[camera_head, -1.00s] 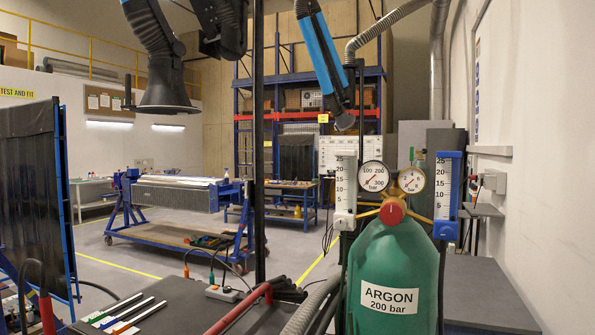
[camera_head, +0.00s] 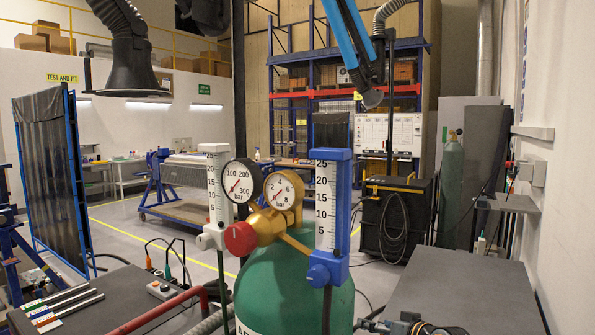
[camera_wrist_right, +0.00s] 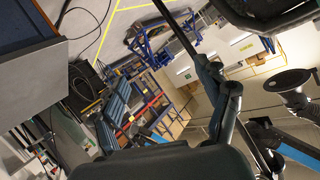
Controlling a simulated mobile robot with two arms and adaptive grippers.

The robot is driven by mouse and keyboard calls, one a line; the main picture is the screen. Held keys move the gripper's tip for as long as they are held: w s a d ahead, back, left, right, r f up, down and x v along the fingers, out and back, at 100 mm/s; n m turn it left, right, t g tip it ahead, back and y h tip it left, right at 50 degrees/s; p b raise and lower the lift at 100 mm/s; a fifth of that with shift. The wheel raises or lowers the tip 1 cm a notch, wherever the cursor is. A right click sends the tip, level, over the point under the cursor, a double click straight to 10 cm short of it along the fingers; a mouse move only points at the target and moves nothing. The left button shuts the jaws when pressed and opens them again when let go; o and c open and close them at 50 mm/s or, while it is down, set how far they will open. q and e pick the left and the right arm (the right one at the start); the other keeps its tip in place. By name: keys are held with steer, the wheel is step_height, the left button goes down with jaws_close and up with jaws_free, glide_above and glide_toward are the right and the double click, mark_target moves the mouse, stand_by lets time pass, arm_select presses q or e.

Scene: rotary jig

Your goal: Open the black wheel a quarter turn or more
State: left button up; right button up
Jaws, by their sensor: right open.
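I do not make out a black wheel in either view. A green gas cylinder (camera_head: 297,285) stands close in the head view, with a brass regulator (camera_head: 266,224) on top. The regulator carries a red knob (camera_head: 240,238) facing left, a black-rimmed gauge (camera_head: 239,183) and a brass-rimmed gauge (camera_head: 284,190). A white flowmeter (camera_head: 217,190) stands left of it and a blue-framed flowmeter (camera_head: 330,215), with a blue knob at its foot, stands right. My right gripper (camera_wrist_right: 163,80) is open and empty in the right wrist view. My left gripper is not in view.
A dark bench (camera_head: 445,290) lies right of the cylinder. A black cabinet (camera_head: 397,218) with a coiled cable and a second green cylinder (camera_head: 450,195) stand behind. Open floor lies between.

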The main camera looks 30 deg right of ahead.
steer(key=s+a+r+n+t+y, duration=0.1)
steer(key=a+r+y, duration=0.1)
steer(key=r, duration=0.9)
steer(key=s+a+r+n+t+y, duration=0.1)
steer(key=a+r+n+t, duration=0.1)
steer(key=r, duration=0.9)
steer(key=s+a+r+n+y+p, duration=0.1)
steer(key=s+a+r+n+y, duration=0.2)
steer(key=r, duration=0.4)
steer(key=s+a+r+n, duration=0.1)
steer(key=s+a+r, duration=0.3)
steer(key=a+r, duration=0.25)
steer(key=n+g+y, duration=0.1)
steer(key=n+y, duration=0.2)
glide_toward(307, 178)
steer(key=p+x, duration=1)
steer(key=x, duration=0.2)
steer(key=shift+w+a+r, duration=0.1)
steer(key=shift+w+r, duration=0.05)
steer(key=shift+w, duration=0.15)
steer(key=shift+w+a, duration=0.1)
steer(key=shift+w, duration=0.05)
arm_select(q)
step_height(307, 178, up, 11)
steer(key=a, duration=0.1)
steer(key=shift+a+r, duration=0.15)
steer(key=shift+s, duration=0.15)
